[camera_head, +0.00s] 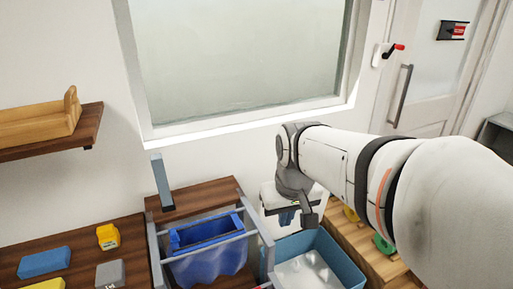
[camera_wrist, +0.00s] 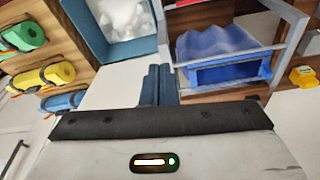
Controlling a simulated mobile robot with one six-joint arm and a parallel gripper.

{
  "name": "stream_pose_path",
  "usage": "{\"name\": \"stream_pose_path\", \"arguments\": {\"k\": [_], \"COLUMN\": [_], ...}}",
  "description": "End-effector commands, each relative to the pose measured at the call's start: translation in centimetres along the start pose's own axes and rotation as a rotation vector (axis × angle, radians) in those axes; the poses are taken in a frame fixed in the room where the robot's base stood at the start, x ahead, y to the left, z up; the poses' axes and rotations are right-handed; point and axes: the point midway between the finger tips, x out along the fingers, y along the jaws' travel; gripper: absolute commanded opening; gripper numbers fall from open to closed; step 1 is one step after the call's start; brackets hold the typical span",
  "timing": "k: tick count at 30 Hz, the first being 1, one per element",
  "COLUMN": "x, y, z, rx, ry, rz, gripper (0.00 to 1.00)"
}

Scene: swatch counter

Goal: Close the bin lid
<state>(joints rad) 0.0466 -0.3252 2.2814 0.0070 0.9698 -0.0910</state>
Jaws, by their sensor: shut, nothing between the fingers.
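An open teal box (camera_head: 345,268) with pale, lumpy white contents stands right of centre; it also shows at the top of the wrist view (camera_wrist: 122,53). To its left, a blue container (camera_head: 213,262) with a dark opening sits within a grey frame (camera_head: 262,240); the wrist view shows its blue, wavy side (camera_wrist: 220,40). I cannot tell which one is the bin, and no lid is clearly recognisable. My gripper (camera_head: 287,218) is shut and empty, above and behind the gap between them. Its blue fingers show in the wrist view (camera_wrist: 159,85).
A grey upright post (camera_head: 162,182) rises left of the frame. A blue block (camera_head: 44,262), a yellow item (camera_head: 108,236) and a grey block (camera_head: 110,274) lie on the wooden counter at left. Coloured rolls, one yellow (camera_wrist: 48,76), lie beside the teal box. A wall shelf (camera_head: 85,130) is at left.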

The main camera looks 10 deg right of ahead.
Motion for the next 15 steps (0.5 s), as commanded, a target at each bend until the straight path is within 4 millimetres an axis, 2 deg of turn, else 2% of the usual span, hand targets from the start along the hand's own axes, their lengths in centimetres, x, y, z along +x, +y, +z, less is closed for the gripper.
{"name": "stream_pose_path", "arguments": {"k": [1, 7, 11, 15], "x": [-0.7, -1.4, -0.7, 0.9], "y": [0.6, 3.3, 5.3, 7.8], "z": [-2.8, -12.6, -18.4, -23.9], "rx": [-0.008, -0.05, -0.08, -0.111], "ry": [-0.014, -0.06, -0.088, -0.116], "rz": [0.001, -0.001, -0.006, -0.013], "gripper": [0.0, 0.0, 0.0, 0.0]}}
